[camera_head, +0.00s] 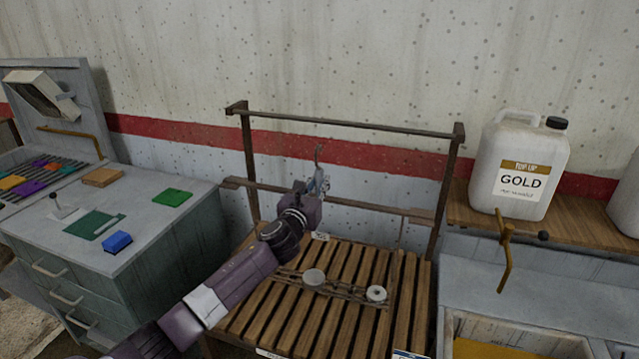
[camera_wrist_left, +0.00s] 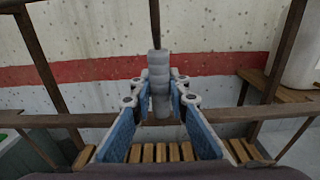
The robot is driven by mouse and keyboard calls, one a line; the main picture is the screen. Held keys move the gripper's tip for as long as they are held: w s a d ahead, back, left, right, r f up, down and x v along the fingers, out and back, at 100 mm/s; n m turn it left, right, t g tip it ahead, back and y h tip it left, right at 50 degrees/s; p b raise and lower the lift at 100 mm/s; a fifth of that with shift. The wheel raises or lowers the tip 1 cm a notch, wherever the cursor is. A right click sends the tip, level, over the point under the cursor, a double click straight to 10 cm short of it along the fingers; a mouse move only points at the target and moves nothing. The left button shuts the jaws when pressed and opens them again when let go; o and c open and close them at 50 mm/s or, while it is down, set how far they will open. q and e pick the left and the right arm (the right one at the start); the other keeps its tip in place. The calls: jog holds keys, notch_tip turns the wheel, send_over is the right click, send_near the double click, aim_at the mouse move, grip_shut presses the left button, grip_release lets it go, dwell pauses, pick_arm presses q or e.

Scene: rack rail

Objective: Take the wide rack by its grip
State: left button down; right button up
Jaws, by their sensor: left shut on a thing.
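My left gripper (camera_head: 319,186) is in front of the wooden rail frame, above the slatted bench. It also shows in the left wrist view (camera_wrist_left: 160,104), its blue-padded fingers closed on both sides of a grey ribbed grip (camera_wrist_left: 160,68). A thin dark rod rises behind the grip, and a bent hook end (camera_head: 319,152) shows above the gripper in the head view. A flat wooden rack (camera_head: 345,291) with a pale dish and a white ring-like piece on it lies on the slats below. I cannot tell whether the held grip is joined to it. My right gripper is not in view.
The rail frame has a top rail (camera_head: 350,125) and a lower rail (camera_head: 375,207) along the wall. A grey cabinet (camera_head: 150,240) with coloured blocks stands left. A white GOLD jug (camera_head: 518,170) stands on a wooden shelf at the right, above a brass-coloured lever (camera_head: 505,262).

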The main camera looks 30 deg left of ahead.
pick_arm(q)
jog(key=shift+r, duration=0.25)
jog(key=shift+s+d, duration=0.1)
jog(key=shift+s, duration=0.35)
jog(key=p+v, duration=0.2)
jog(key=v, duration=0.6)
jog(key=shift+p, duration=0.3)
dwell(0.4)
